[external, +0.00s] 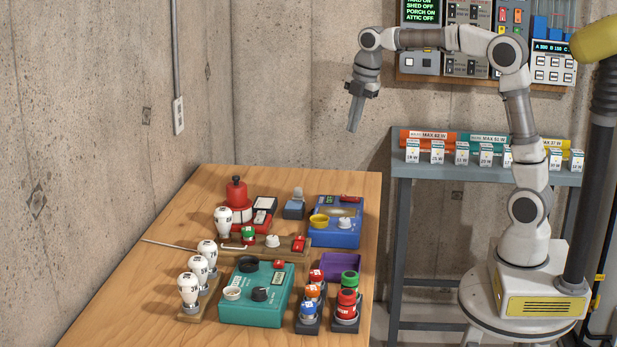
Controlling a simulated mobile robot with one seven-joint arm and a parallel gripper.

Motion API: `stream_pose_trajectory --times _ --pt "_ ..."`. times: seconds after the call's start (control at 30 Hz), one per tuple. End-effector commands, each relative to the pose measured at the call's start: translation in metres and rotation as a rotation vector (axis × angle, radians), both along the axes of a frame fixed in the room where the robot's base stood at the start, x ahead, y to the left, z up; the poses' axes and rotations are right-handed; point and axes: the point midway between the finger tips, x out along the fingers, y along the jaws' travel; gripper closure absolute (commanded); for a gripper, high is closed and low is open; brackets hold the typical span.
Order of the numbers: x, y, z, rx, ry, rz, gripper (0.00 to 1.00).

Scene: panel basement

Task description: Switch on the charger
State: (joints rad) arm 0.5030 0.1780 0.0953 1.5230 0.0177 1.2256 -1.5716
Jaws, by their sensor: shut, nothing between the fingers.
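My gripper (353,129) is shut and empty, pointing down in the air above the far right part of the wooden table, clear of everything on it. A teal box (252,313) with round sockets, a dark knob, a small label and a red switch (279,264) sits near the table's middle. A blue box (333,239) with a yellow ring, a pale knob, a small screen and a red part at its back edge stands behind it to the right. I cannot tell which box is the charger, nor read the switch positions.
White bulbs (188,289) stand on a wooden strip at the left. Red, blue, orange and green capped cells (346,304) stand in dark holders at front right. A red kettle-like thing (236,194) stands at the back. A labelled shelf (455,172) stands behind.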

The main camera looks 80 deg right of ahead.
Motion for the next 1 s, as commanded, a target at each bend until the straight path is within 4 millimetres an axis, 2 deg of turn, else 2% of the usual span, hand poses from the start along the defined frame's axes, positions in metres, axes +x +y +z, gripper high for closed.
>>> stream_pose_trajectory --times 0.03,0.2,0.5,0.6,0.7,1.0 --pt "0.002 -0.012 0.007 -0.002 0.016 0.036 1.00" --pt "0.008 -0.046 -0.004 -0.011 0.049 0.182 1.00" --pt "0.005 -0.093 -0.025 -0.014 0.085 0.407 1.00" --pt "0.005 -0.092 -0.059 -0.013 0.087 0.415 1.00" --pt "0.006 -0.092 -0.075 -0.016 0.084 0.415 1.00" --pt "0.006 -0.092 -0.081 -0.019 0.081 0.412 1.00"
